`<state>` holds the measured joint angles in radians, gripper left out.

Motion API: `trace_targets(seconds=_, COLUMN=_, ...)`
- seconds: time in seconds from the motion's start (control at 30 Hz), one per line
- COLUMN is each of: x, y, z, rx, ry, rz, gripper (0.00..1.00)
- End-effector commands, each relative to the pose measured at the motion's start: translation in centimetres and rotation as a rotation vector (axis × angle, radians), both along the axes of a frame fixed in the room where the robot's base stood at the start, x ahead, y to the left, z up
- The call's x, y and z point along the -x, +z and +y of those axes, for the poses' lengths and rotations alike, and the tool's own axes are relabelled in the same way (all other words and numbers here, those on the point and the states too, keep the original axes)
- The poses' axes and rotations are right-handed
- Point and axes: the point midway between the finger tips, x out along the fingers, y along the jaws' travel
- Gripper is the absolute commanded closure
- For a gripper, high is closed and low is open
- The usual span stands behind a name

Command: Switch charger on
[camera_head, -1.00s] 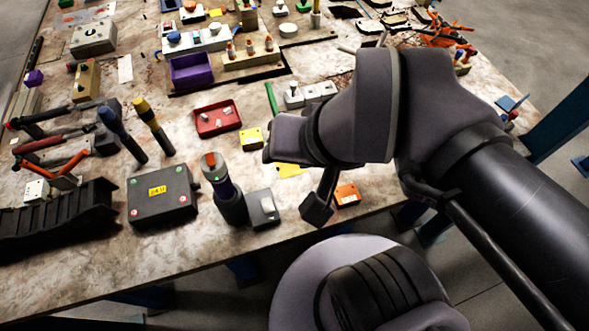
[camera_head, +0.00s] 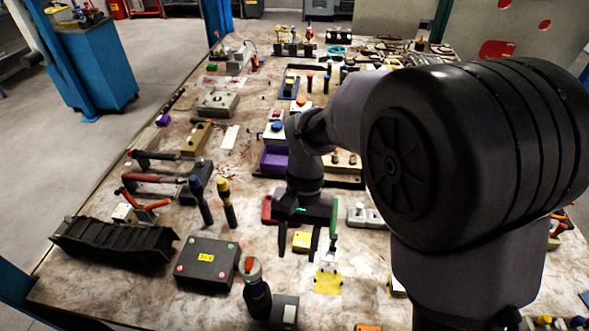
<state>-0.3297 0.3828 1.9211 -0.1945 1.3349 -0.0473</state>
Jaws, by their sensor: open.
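A black box with a yellow label (camera_head: 208,265) lies flat near the front of the bench. To its right a black cylindrical tool with a grey and orange top (camera_head: 255,289) stands upright. Against it is a small dark box with a pale rocker switch (camera_head: 287,313), cut by the bottom edge. I cannot tell for certain which one is the charger, or how the switch is set.
Upright blue and yellow-handled tools (camera_head: 227,203) and a black ramp-like rack (camera_head: 112,243) stand left. Bare bench shows around the black box.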

Motion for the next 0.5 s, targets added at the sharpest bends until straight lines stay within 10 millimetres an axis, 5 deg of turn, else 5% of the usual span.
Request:
trace_targets(seconds=0.27, x=0.8, y=-3.9, z=1.2, rx=0.027, ry=0.031, rz=0.071, gripper=0.55)
trace_targets(seconds=0.5, x=3.2, y=-9.7, z=1.3, rx=0.027, ry=0.030, rz=0.071, gripper=0.55)
